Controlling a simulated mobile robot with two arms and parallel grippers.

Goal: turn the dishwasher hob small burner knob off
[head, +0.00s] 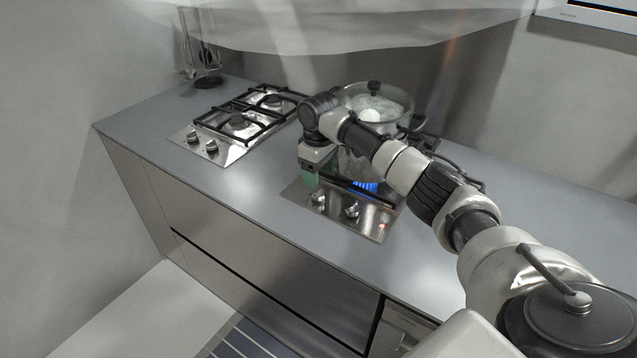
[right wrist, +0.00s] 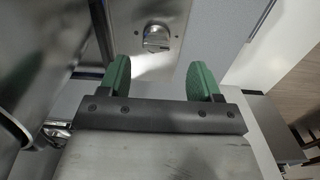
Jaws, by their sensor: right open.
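The near hob (head: 337,216) has two silver knobs on its front strip, a left knob (head: 318,197) and a right knob (head: 351,210). A blue flame (head: 365,186) burns under the pot. I cannot tell which knob serves the small burner. My right gripper (head: 309,178) points down just above and behind the left knob, its green fingers open and empty. In the right wrist view, one knob (right wrist: 156,38) lies ahead of the gap between the open green fingers (right wrist: 159,66), apart from both. My left gripper is out of view.
A steel pot with a glass lid (head: 375,104) stands on the near hob, close behind my right forearm. A second hob (head: 222,153) with black grates and two knobs is at the left. The grey counter (head: 262,185) between the hobs is clear.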

